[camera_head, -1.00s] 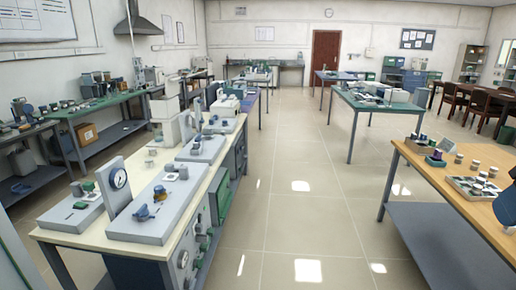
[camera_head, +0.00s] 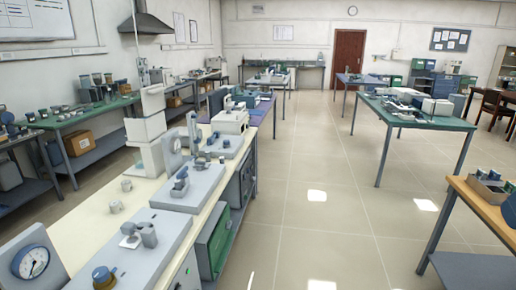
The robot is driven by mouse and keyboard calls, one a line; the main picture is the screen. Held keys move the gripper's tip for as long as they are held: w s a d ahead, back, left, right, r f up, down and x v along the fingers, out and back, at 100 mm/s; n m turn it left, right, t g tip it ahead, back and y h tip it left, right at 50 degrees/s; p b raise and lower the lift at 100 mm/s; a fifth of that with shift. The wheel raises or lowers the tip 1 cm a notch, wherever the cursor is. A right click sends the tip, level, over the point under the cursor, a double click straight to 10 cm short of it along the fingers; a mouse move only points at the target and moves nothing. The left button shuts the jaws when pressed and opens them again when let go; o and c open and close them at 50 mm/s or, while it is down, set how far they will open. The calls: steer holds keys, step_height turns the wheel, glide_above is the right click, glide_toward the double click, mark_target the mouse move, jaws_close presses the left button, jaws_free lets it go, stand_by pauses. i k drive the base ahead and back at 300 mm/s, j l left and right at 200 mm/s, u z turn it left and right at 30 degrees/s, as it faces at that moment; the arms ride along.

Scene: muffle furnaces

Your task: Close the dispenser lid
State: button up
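I cannot pick out for sure which thing is the dispenser, nor its lid. A tall white stacked unit (camera_head: 150,132) stands on the cream-topped bench (camera_head: 82,222) at left. A white boxy device (camera_head: 230,119) with a small darker part on top stands behind it to the right. Grey slab-like units with blue and grey knobs, such as the near one (camera_head: 140,255), line the bench's right side. My gripper does not show; a small dark blue shape at the right edge may be part of my arm.
A round gauge (camera_head: 33,262) is close at the lower left. A wooden-topped table (camera_head: 480,203) stands at right and a green-topped table (camera_head: 410,118) farther back. Green side benches (camera_head: 60,122) line the left wall. The tiled aisle (camera_head: 325,215) in the middle is clear.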

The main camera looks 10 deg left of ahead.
mark_target(153, 98)
steer(key=i+u, duration=0.85)
steer(key=i+l+u, duration=0.2)
steer(key=i+u, duration=0.2)
steer(key=i+l+u, duration=0.15)
steer(key=i+l, duration=1)
